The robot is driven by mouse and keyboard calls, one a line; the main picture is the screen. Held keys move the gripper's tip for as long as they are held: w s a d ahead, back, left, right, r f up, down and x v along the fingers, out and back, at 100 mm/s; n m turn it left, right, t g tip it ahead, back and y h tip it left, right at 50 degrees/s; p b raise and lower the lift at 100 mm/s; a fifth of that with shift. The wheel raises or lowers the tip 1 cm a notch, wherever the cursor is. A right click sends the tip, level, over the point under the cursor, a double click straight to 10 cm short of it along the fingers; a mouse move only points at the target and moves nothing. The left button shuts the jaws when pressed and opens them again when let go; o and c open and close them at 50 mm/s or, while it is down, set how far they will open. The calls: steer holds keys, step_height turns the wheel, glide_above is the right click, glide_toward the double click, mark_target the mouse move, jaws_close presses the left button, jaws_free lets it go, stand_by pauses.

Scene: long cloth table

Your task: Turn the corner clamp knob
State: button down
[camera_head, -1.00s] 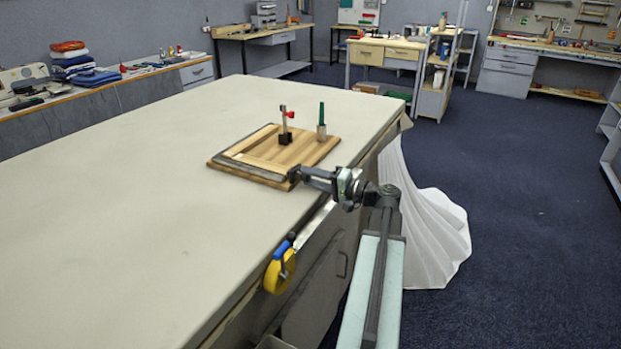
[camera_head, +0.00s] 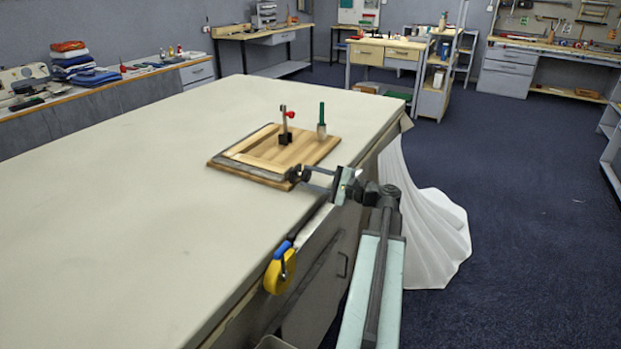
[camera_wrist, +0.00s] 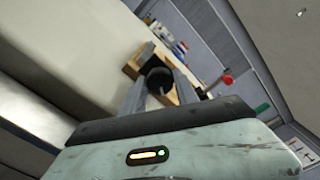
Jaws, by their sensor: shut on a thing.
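The corner clamp's dark round knob (camera_head: 293,174) is at the near corner of a wooden board (camera_head: 318,152) on the table. In the wrist view the knob (camera_wrist: 159,80) is black and sits between the two fingers. My gripper (camera_head: 299,174) reaches it from the right and is shut on it; the gripper (camera_wrist: 160,84) also shows in the wrist view. A grey bar (camera_head: 250,172) of the clamp runs along the board's near edge, beside light wooden frame strips (camera_head: 252,141). The fingers hide part of the knob.
A post with a red knob (camera_head: 290,114) and a green-handled tool (camera_head: 321,122) stand upright on the board. A yellow and blue tape-like item (camera_head: 280,270) is at the table's edge. The pale tabletop (camera_head: 150,200) to the left is clear.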

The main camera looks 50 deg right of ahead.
steer(key=shift+m, duration=0.6)
steer(key=c, duration=0.9)
jaws_free()
